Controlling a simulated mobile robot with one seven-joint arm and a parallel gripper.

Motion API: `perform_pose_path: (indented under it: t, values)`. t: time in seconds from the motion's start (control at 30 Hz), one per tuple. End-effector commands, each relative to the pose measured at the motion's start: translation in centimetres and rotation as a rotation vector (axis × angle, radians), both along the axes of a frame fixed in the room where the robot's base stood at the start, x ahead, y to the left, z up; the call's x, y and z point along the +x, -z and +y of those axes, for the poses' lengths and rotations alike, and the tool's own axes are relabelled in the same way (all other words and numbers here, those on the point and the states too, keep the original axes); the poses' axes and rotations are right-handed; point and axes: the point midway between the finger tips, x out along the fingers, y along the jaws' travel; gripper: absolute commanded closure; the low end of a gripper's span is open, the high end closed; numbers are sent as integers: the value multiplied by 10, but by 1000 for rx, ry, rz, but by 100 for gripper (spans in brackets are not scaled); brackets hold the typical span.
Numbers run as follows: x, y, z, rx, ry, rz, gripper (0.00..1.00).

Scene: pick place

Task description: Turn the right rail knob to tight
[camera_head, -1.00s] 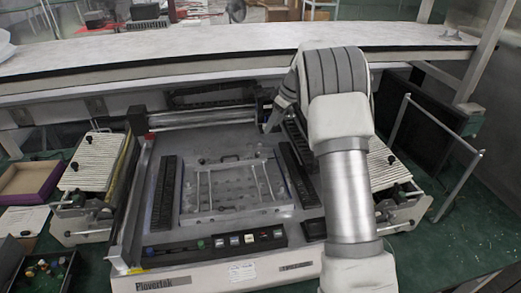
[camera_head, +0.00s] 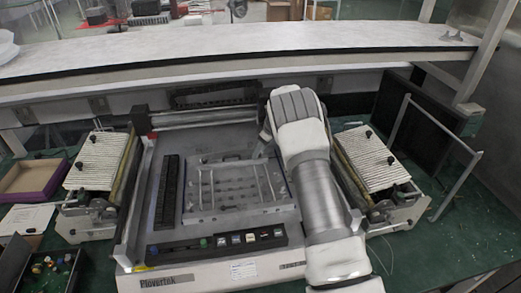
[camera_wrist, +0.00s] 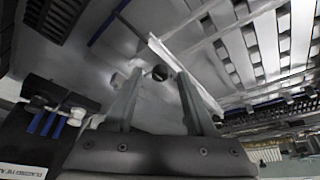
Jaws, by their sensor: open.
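The machine (camera_head: 215,275), labelled Plovertek, stands on the green bench with a clear plate and metal frame (camera_head: 203,190) on its bed. My gripper (camera_wrist: 159,76) is open in the wrist view, its two fingers apart. A small dark round thing (camera_wrist: 160,72) shows between the fingertips, beside a pale metal rail (camera_wrist: 185,72); it may be the rail knob, but I cannot tell for sure, nor how it is turned. In the head view my arm covers the machine's right side, and only a bit of my gripper (camera_head: 266,138) shows past it. No knob is clear there.
Ribbed feeder units stand at the left (camera_head: 98,160) and right (camera_head: 372,158) of the machine. A button strip (camera_head: 235,239) runs along its front. A thin metal frame (camera_head: 432,130) stands at the right. A purple-edged box (camera_head: 32,180) lies at the left.

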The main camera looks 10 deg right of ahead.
Motion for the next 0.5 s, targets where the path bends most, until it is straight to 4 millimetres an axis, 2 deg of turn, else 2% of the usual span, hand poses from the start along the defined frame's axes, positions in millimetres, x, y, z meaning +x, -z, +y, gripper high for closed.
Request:
perform_pose_path:
  t: [0.17,0.2,0.5]
  values:
    - [0,0,0,0,0,0,44]
    - [0,0,0,0,0,0,48]
    - [0,0,0,0,0,0,100]
